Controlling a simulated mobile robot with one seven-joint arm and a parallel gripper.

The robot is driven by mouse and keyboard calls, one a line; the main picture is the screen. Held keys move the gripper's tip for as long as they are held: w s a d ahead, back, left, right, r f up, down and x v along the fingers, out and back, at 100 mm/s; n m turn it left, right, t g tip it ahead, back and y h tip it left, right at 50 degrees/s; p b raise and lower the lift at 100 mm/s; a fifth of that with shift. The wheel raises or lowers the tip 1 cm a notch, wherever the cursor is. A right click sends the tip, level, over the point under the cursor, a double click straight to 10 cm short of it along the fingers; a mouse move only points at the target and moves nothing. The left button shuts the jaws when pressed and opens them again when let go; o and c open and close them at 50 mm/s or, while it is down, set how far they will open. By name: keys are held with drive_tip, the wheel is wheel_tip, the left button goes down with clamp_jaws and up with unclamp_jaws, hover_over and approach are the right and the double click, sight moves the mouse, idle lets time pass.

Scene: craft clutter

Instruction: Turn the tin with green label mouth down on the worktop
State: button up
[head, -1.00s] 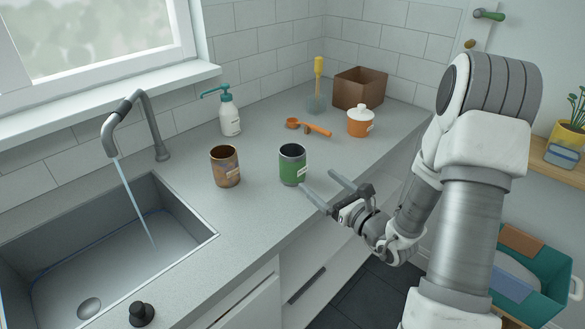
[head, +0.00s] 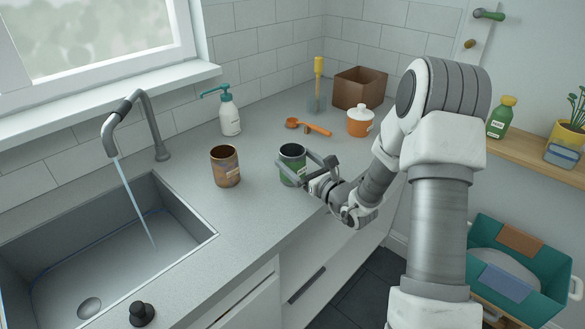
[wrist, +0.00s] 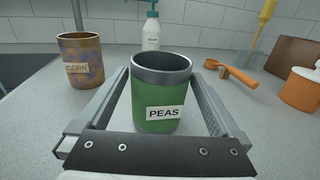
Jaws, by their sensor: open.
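The tin with green label (head: 292,170) stands upright on the worktop (head: 235,222), its open mouth up. In the wrist view the green tin (wrist: 160,112) reads "PEAS" and its dark inside shows through the mouth. My gripper (head: 297,170) is open, with one finger on each side of the tin; it also shows in the wrist view (wrist: 163,95). A gap shows between the tin and each finger, so it is not gripped.
A rusty tin (head: 225,167), labelled "CORN" in the wrist view, stands to the left. Behind are a soap bottle (head: 230,117), an orange scoop (head: 308,127), an orange lidded pot (head: 360,122) and a brown box (head: 359,89). The sink (head: 110,245) has running water.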

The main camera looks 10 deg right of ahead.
drive_tip(key=shift+c, duration=0.3)
drive_tip(key=c, duration=1.2)
drive_tip(key=shift+o, duration=0.2)
drive_tip(key=shift+r, duration=0.15)
